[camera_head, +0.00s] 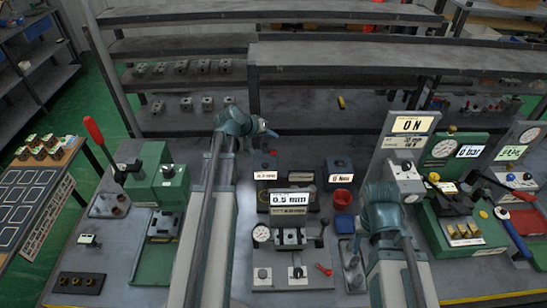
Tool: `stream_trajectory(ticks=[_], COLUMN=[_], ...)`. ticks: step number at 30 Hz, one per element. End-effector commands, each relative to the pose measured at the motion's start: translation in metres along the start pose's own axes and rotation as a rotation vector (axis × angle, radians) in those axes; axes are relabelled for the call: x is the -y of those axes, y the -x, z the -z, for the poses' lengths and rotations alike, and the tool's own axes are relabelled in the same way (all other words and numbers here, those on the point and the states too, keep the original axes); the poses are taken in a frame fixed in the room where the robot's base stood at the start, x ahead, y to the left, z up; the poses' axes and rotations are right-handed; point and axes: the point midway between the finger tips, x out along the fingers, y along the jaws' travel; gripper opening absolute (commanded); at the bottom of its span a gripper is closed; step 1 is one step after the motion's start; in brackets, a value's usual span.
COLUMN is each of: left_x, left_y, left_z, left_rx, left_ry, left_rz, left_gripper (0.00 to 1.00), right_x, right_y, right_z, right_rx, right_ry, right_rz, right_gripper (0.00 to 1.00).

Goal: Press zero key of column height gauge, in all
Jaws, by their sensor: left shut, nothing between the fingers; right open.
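A dark gauge with a lit readout of about 0.5 mm (291,199) stands at the middle of the bench; I cannot tell for certain whether it is the column height gauge. Its keys are too small to read. My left gripper (268,133) is shut and empty, raised behind and above this readout, near a small red spot. My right gripper (379,215) is open, right of the readout, beside the tall grey force stand (407,150). Its fingers are mostly hidden by its own wrist. I see neither gripper touching a key.
A red cup (342,198) stands right of the readout. A dial gauge fixture (290,238) with a lever is in front. Green machines stand at left (158,180) and right (455,215). Shelves (340,58) line the back.

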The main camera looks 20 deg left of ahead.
Motion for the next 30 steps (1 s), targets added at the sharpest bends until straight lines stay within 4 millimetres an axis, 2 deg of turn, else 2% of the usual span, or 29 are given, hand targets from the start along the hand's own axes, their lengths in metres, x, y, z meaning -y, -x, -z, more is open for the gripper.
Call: stream_trajectory(ticks=[1,9,30], left_x=[0.008,0.023,0.025], left_y=[-0.011,-0.032,-0.034], left_z=[-0.008,-0.023,-0.025], left_rx=[0.000,0.000,0.000], left_ry=[0.000,0.000,0.000], left_rz=[0.000,0.000,0.000], left_gripper=[0.00,0.00,0.00], right_x=[0.002,0.004,0.005], right_y=[-0.015,-0.046,-0.048], right_z=[0.001,0.003,0.003], right_rx=[0.000,0.000,0.000], right_ry=[0.000,-0.001,-0.002], right_rz=[0.000,0.000,0.000], right_gripper=[0.50,0.50,0.50])
